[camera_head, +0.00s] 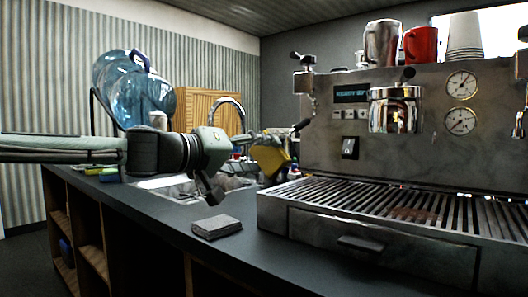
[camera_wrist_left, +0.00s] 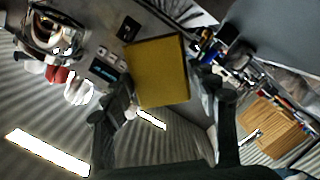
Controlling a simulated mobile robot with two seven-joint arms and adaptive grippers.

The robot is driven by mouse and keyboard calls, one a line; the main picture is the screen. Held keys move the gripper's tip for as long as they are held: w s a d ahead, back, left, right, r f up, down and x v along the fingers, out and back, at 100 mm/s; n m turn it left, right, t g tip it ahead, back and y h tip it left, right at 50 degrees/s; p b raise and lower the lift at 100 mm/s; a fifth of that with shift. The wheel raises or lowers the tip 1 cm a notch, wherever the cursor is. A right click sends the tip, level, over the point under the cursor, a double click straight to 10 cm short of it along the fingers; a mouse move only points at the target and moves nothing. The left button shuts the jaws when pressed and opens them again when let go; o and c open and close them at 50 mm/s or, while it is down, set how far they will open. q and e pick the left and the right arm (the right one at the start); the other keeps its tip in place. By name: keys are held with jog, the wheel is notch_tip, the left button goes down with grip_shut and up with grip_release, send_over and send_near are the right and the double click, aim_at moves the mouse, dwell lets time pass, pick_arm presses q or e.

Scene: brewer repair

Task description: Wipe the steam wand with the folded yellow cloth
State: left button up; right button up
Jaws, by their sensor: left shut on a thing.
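The folded yellow cloth (camera_head: 271,161) hangs from my left gripper (camera_head: 264,140), just left of the espresso machine's front left corner. In the left wrist view the cloth (camera_wrist_left: 158,72) is a flat yellow square between the two dark fingers of my left gripper (camera_wrist_left: 165,88), which is shut on it. The steam wand (camera_head: 314,96) appears as a thin metal part at the machine's left side, below a knob. Its lower end is hard to make out near the gripper. I cannot tell whether the cloth touches it. My right gripper is in neither view.
The espresso machine (camera_head: 345,149) fills the right, with a slatted drip tray (camera_head: 400,205) in front. A grey folded item (camera_head: 217,226) lies on the dark counter (camera_head: 160,222). A sink with a curved tap (camera_head: 240,108) and a blue water jug (camera_head: 135,92) stand behind my arm.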

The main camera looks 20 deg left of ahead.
pick_arm(q)
jog(key=shift+p+v, duration=0.65)
jog(key=shift+v, duration=0.5)
jog(key=shift+s+f, duration=0.15)
jog(key=shift+s, duration=0.25)
